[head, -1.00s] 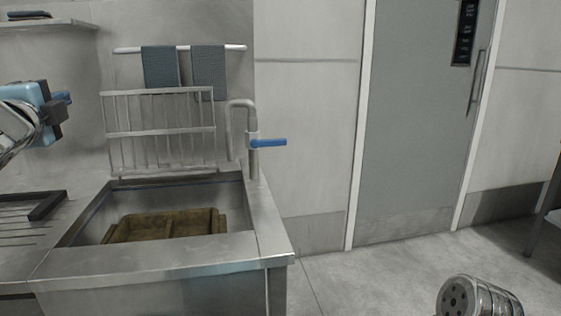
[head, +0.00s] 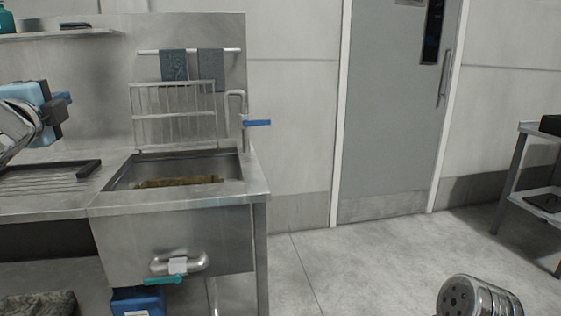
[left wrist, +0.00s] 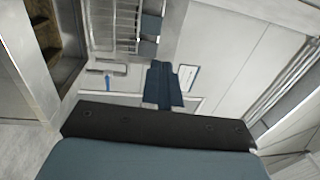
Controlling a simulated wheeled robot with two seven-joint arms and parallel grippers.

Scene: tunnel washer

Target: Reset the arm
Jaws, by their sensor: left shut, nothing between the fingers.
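My left gripper (head: 66,98) is raised at the left edge of the head view, with a blue and black body. It hangs in the air in front of the counter and sink area, apart from them. In the left wrist view its two dark blue fingers (left wrist: 163,85) are together, with nothing between them. My right gripper is not in view; only a round metal part of my own body shows at the bottom right of the head view.
A steel sink (head: 254,185) holds something brown, with a blue-handled tap (head: 257,123) and wire rack (head: 174,113) behind. A ribbed drainboard (head: 40,180) lies left. A grey door (head: 390,110) stands beyond open floor (head: 350,265). A steel table (head: 510,170) is at right.

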